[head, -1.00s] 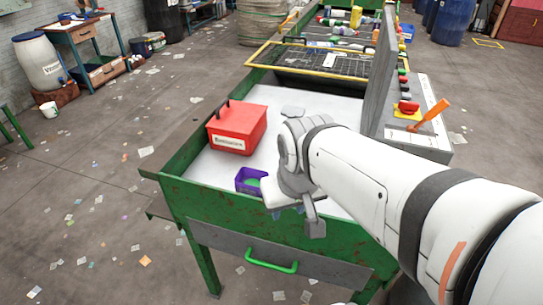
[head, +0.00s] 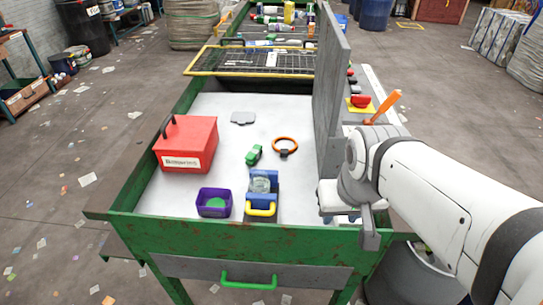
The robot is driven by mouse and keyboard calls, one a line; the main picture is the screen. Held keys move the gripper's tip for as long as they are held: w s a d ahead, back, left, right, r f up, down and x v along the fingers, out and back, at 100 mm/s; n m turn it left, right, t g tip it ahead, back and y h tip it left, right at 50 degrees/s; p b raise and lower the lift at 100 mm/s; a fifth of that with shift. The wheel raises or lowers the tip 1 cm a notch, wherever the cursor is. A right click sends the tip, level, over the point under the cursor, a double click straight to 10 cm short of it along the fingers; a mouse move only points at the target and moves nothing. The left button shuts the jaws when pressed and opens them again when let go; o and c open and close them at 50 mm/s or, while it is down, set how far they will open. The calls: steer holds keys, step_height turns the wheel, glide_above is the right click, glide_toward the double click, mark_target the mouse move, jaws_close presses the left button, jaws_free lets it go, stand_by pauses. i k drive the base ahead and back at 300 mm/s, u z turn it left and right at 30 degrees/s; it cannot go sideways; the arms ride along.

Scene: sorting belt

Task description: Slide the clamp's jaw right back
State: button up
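The clamp (head: 262,201) is a blue vise with a yellow handle (head: 261,210), on the white table top near the front edge. A greyish, glassy-looking piece (head: 261,184) shows between its blue parts; I cannot tell how firmly it is held. My gripper (head: 347,217) is right of the clamp and apart from it, at the front right of the table by the grey upright panel. My wrist largely hides the fingers, so their opening is unclear.
A purple bin (head: 203,211) stands left of the clamp, a red box (head: 187,145) behind it. A green piece (head: 254,155), an orange ring (head: 285,146) and a grey plate (head: 243,118) lie behind the clamp. The grey panel (head: 331,100) walls the right side.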

mark_target(257, 205)
steer(key=z, duration=0.15)
steer(key=k, duration=0.95)
steer(key=u, duration=0.45)
steer(key=i, duration=1)
steer(key=u, duration=0.05)
